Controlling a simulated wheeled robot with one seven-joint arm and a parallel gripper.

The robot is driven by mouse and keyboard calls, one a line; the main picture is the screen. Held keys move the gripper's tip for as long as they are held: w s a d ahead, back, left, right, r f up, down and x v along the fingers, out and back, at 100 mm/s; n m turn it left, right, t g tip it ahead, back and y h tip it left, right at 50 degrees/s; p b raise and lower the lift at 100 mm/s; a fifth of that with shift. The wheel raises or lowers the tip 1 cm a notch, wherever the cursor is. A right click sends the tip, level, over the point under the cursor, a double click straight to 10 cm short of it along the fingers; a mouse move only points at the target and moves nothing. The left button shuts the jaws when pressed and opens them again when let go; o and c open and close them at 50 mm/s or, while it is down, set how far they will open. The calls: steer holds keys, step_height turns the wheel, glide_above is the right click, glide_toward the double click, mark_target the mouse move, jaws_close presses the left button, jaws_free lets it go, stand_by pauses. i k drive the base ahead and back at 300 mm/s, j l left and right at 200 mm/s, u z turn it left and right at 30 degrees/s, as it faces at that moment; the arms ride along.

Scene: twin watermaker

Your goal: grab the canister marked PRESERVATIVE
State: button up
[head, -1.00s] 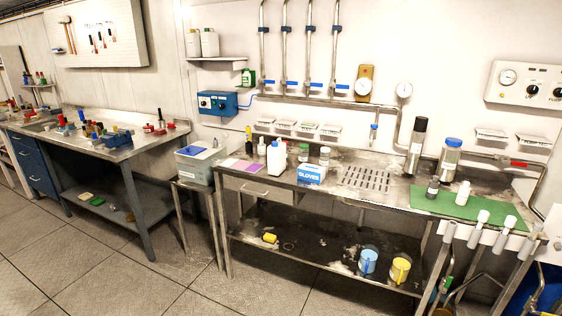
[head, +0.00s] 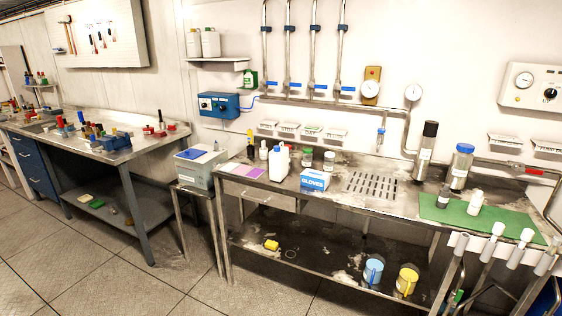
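No PRESERVATIVE marking is readable at this size. Two white canisters (head: 210,43) stand side by side on a small wall shelf at the upper left. A larger white jug (head: 279,163) stands upright on the steel bench, left of the blue-and-white GLOVES box. I cannot tell which of these, if any, is the marked canister. My gripper is not in view.
The GLOVES box (head: 314,179) and a drain grate (head: 371,185) are mid-bench; a green mat (head: 470,218) lies at right. Blue (head: 373,271) and yellow (head: 407,279) jugs stand on the lower shelf. A grey bin (head: 200,168) stands left. The foreground floor is clear.

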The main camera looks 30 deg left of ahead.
mark_target(279, 157)
steer(key=i+j+z, duration=0.1)
steer(key=i+j, duration=0.5)
steer(key=i+j+z, duration=0.15)
steer(key=i+j, duration=0.45)
steer(key=j, duration=0.15)
steer(key=j+z, duration=0.3)
steer(key=j, duration=2.5)
steer(key=i, duration=0.05)
